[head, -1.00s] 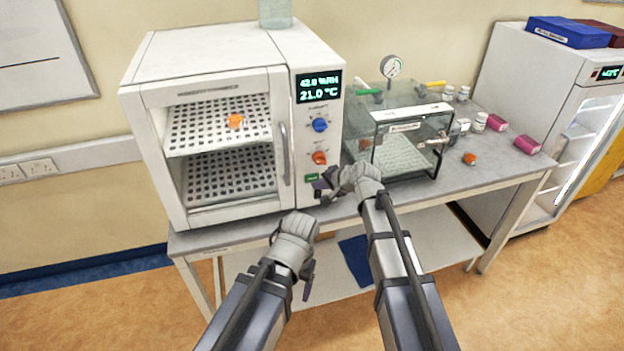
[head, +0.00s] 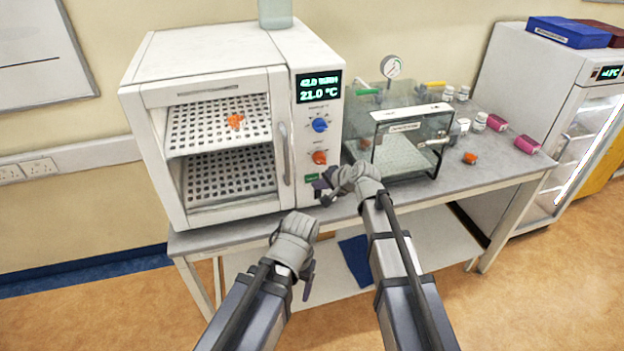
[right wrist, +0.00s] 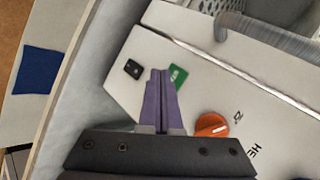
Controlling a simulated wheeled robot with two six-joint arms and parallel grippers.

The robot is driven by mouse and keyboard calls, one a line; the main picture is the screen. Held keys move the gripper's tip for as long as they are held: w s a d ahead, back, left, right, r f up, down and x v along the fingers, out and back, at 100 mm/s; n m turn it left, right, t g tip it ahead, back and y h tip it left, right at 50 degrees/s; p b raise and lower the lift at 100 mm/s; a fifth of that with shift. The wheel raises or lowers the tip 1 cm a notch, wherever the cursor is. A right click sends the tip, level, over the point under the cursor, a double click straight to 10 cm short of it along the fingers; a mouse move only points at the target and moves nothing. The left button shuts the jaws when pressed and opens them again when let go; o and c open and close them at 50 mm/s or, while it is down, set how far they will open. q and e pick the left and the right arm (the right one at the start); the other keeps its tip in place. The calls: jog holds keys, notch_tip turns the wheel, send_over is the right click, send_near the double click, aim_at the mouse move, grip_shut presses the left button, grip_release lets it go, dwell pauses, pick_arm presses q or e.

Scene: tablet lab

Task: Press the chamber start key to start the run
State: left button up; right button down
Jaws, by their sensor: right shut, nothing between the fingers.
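The climate chamber (head: 215,55) is a white box with a windowed door and a control panel on its right. The start key appears to be the small green key (head: 311,178) low on that panel; it also shows in the right wrist view (right wrist: 178,76). My right gripper (head: 321,190) is shut and empty, just in front of the panel's lower part. In the right wrist view its purple fingertips (right wrist: 160,73) overlap the green key's left edge; I cannot tell whether they touch it. My left gripper (head: 307,279) hangs before the bench; its jaw state is unclear.
An orange knob (head: 319,157) and a blue knob (head: 320,125) sit above the green key. A black switch (right wrist: 133,68) is beside it. A clear vacuum box (head: 410,150) stands right of the chamber. Jars and an orange cap (head: 470,158) lie farther right.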

jog(key=shift+w, duration=0.1)
jog(key=shift+w+a, duration=0.1)
jog(key=shift+w, duration=0.2)
jog(key=shift+w+a, duration=0.15)
jog(key=shift+w, duration=0.2)
dwell(0.8)
jog(key=shift+s, duration=0.2)
jog(key=shift+s+d, duration=0.25)
jog(key=shift+s, duration=0.3)
jog(key=shift+s, duration=0.1)
jog(key=s, duration=0.1)
jog(key=s+d, duration=0.1)
jog(key=s, duration=0.2)
jog(key=shift+s+d, duration=0.3)
dwell(0.8)
